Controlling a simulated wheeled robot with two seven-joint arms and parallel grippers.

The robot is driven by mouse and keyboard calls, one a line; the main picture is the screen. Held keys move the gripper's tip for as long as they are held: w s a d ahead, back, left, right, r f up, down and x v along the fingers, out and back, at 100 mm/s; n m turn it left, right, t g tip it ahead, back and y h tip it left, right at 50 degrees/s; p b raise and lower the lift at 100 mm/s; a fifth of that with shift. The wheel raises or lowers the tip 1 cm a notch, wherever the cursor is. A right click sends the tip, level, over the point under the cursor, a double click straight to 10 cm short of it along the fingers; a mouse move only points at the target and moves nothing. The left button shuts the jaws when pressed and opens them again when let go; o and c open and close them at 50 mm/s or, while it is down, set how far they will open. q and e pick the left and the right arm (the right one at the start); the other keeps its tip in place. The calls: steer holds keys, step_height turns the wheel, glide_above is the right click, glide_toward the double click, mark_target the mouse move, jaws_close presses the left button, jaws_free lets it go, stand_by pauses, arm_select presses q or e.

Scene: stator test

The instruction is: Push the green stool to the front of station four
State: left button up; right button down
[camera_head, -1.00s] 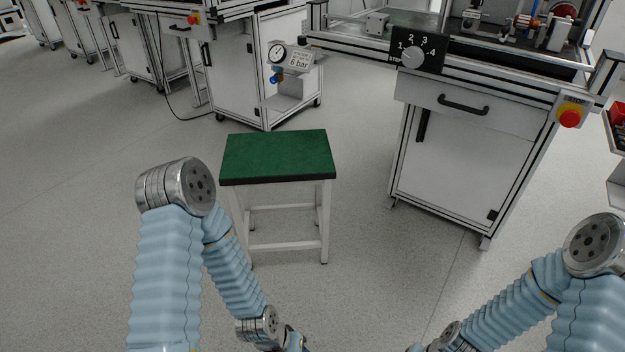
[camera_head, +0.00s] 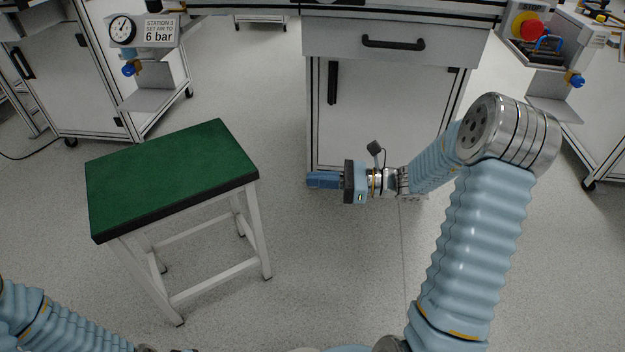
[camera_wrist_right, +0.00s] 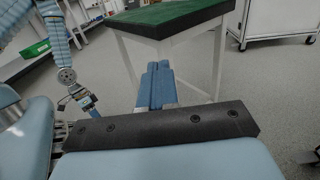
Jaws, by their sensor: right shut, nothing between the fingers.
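The green-topped stool (camera_head: 170,175) stands upright on white legs on the floor, left of centre in the head view. It also shows in the right wrist view (camera_wrist_right: 172,18). My right gripper (camera_head: 312,180) is shut and empty. It points left toward the stool's right side, with a visible gap in the head view. In the right wrist view its blue fingers (camera_wrist_right: 157,85) point at the stool. My left gripper (camera_wrist_right: 86,103) shows small at the left of the right wrist view; its jaws are unclear. No station four label is readable; a white cabinet (camera_head: 385,110) stands behind my right gripper.
A sign reading station 3, 6 bar (camera_head: 160,31), hangs beside a gauge (camera_head: 122,30) on the left bench. A red button (camera_head: 531,27) is at the upper right. Clear floor lies between stool and cabinet.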

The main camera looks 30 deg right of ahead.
arm_select(q)
steer(key=shift+f+b, duration=0.75)
steer(key=shift+f, duration=0.15)
arm_select(e)
steer(key=x, duration=1)
steer(key=shift+a, duration=0.2)
steer(key=shift+f, duration=0.1)
